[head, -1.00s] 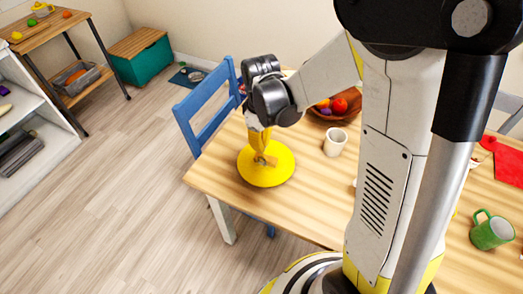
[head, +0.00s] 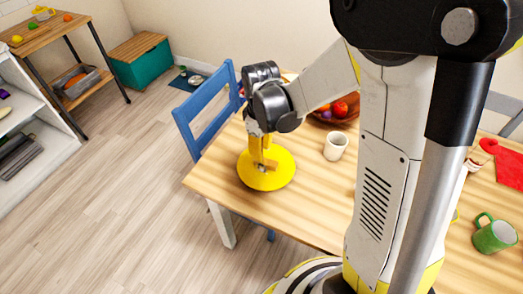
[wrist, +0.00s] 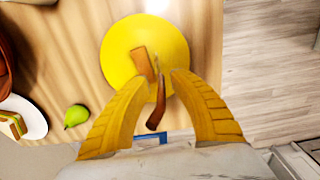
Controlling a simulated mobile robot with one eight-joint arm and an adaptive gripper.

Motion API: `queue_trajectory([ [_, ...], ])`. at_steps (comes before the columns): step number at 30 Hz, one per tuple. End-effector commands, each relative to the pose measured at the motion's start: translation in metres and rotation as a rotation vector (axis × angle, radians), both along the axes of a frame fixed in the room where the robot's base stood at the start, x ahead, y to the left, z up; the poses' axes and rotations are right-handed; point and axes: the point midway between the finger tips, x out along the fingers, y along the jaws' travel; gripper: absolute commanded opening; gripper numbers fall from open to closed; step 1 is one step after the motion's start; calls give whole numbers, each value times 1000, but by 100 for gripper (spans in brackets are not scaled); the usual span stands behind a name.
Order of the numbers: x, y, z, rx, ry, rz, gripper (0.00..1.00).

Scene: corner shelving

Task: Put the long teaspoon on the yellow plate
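The yellow plate (head: 285,176) lies at the table's left corner; the wrist view shows it from above (wrist: 120,50). A brown wooden piece, which looks like part of the teaspoon (wrist: 141,60), shows over the plate. A second, darker brown part (wrist: 157,108) extends between my fingers past the plate's near edge. I cannot tell exactly how the two parts join or whether the spoon rests fully on the plate. My gripper (wrist: 163,76) is low over the plate, pointing down. Its yellow fingers appear parted with a gap around the brown part; the head view shows it too (head: 262,158).
A white cup (head: 336,146) and a fruit bowl (head: 340,117) stand right of the plate. A green mug (head: 493,236) is at the far right. A blue chair (head: 205,118) stands behind the table's left edge. A green pear (wrist: 76,116) shows in the wrist view.

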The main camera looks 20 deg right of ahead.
Motion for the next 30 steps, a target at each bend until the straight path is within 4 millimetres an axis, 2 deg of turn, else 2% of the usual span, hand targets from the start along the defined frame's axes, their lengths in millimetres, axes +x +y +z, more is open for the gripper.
queue_trajectory([
  [6, 0, 0, 52, 0, 0, 0, 27],
  [12, 0, 1, 93, 0, 0, 0, 27],
  [20, -3, 0, 119, 1, -16, -20, 27],
  [23, -14, -2, 136, 6, -68, -84, 27],
  [30, -64, -12, 187, 70, -310, -389, 27],
])
